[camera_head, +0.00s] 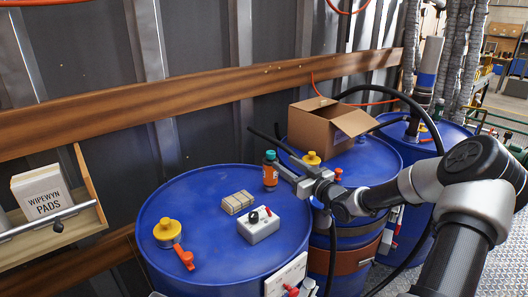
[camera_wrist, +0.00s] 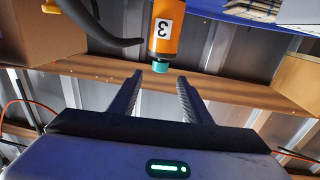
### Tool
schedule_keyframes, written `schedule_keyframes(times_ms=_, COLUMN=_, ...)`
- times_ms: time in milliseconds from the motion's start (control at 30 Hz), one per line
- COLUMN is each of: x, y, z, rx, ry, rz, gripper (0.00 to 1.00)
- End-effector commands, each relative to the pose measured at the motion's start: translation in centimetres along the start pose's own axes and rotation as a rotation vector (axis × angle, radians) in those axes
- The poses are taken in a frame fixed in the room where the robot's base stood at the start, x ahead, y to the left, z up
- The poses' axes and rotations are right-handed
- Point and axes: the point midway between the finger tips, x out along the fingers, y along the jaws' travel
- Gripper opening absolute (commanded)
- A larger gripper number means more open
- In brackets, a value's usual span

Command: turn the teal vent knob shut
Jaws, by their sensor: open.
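The teal vent knob (camera_head: 270,155) sits on top of an orange bottle-like body (camera_head: 270,176) at the back right of the nearest blue drum's top. In the wrist view, which looks upside down, the teal knob (camera_wrist: 160,67) points down from the orange body (camera_wrist: 166,30), which carries a white label with a 3. My gripper (camera_wrist: 160,77) is open, with its two dark fingers on either side of the knob's line and the knob at about fingertip level. In the head view my gripper (camera_head: 284,172) comes in from the right. I cannot tell whether a finger touches the knob.
The nearest blue drum (camera_head: 210,270) also bears a yellow cap (camera_head: 167,231), a red lever (camera_head: 184,257), a tan block (camera_head: 237,203) and a grey switch box (camera_head: 258,228). An open cardboard box (camera_head: 325,125) stands on the drum behind. A black hose (camera_head: 395,95) arches nearby.

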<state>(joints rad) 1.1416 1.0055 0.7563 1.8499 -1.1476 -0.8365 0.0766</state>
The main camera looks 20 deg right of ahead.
Motion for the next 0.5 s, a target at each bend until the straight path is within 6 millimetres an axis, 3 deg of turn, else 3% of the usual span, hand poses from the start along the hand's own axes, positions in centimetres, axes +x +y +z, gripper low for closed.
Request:
schedule_keyframes(times_ms=300, x=7.2, y=-0.1, z=0.1, rx=0.001, ry=0.0, rz=-0.001, gripper=0.44)
schedule_keyframes(times_ms=500, x=10.9, y=-0.1, z=0.1, rx=0.001, ry=-0.001, rz=0.0, gripper=0.44)
